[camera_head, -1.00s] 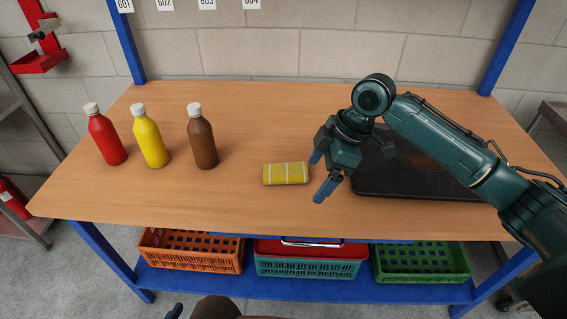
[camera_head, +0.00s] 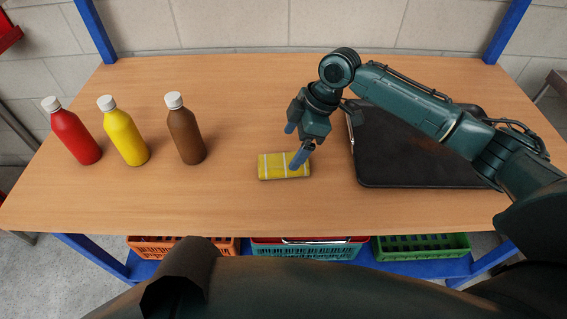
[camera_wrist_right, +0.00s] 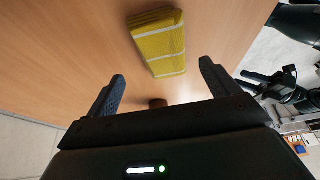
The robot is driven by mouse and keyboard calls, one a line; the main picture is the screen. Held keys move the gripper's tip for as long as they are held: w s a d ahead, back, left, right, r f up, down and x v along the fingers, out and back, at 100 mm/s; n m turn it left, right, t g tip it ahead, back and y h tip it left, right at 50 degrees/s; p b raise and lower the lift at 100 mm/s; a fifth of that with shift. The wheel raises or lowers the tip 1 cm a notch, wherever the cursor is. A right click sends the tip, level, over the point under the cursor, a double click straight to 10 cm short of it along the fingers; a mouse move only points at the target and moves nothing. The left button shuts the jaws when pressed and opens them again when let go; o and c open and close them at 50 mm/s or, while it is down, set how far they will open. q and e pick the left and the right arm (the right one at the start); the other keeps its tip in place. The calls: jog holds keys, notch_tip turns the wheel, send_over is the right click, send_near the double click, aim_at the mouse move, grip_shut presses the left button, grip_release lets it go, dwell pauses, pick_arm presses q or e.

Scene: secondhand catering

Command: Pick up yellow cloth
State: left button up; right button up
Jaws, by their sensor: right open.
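The yellow cloth (camera_head: 284,166) is a folded block with pale stripes, lying flat on the wooden table. It also shows at the top of the right wrist view (camera_wrist_right: 158,42). My right gripper (camera_head: 295,143) is open and empty. In the head view one finger overlaps the cloth's right part, and the other finger is behind and to the left. In the right wrist view the cloth is beyond the fingertips (camera_wrist_right: 161,72), roughly in line with the gap between them. I see no contact. My left gripper is not in view.
Red (camera_head: 76,135), yellow (camera_head: 125,135) and brown (camera_head: 186,134) bottles stand on the table (camera_head: 235,105) at left. A dark tray (camera_head: 420,160) lies right of the cloth, under my right arm. Orange, teal and green crates sit on the shelf below.

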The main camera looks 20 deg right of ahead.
aim_at(285, 161)
jog(key=shift+s+x, duration=0.15)
jog(key=shift+x, duration=1.2)
jog(key=shift+s+x, duration=0.2)
jog(key=shift+x, duration=1.15)
jog(key=shift+c, duration=0.4)
jog(key=c, duration=1)
notch_tip(285, 161, up, 10)
jog(key=o, duration=0.4)
jog(key=c, duration=0.3)
